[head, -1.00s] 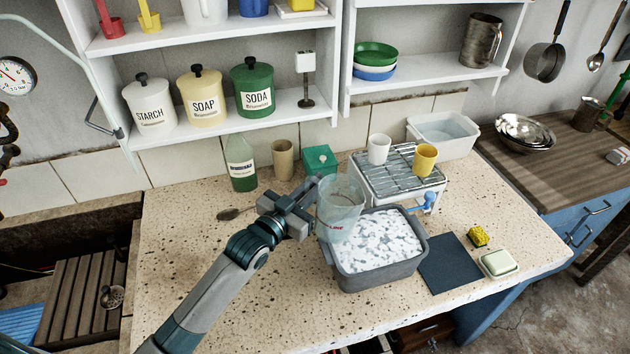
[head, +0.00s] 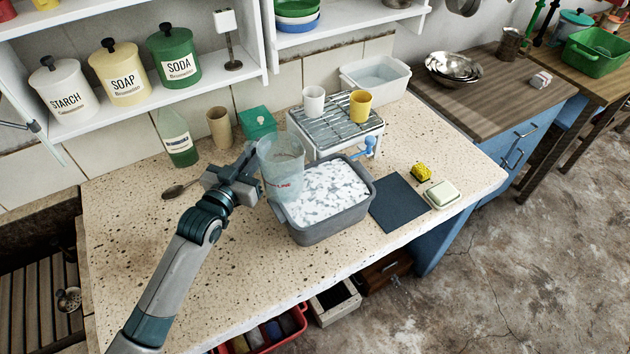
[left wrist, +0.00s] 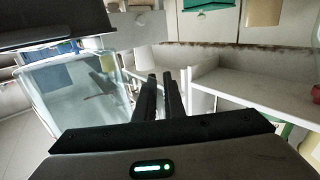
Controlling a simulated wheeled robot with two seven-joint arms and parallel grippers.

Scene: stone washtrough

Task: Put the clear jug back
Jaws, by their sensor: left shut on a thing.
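The clear jug (head: 281,160), see-through with red lettering, stands upright over the left rear corner of the grey basin (head: 333,232) of suds in the head view. I cannot tell how far it is above the counter. My left gripper (head: 252,176) reaches it from the left and is shut on it. In the left wrist view the jug (left wrist: 75,95) fills the left side, beside the nearly closed fingers (left wrist: 158,97). What lies between the fingertips is hard to see. My right gripper is not in view.
A wire rack (head: 335,125) with a white cup (head: 313,101) and yellow cup (head: 360,106) stands behind the basin. A green bottle (head: 177,138), beige tumbler (head: 219,128) and green box (head: 257,122) line the back. The speckled counter (head: 140,235) is clear at front left.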

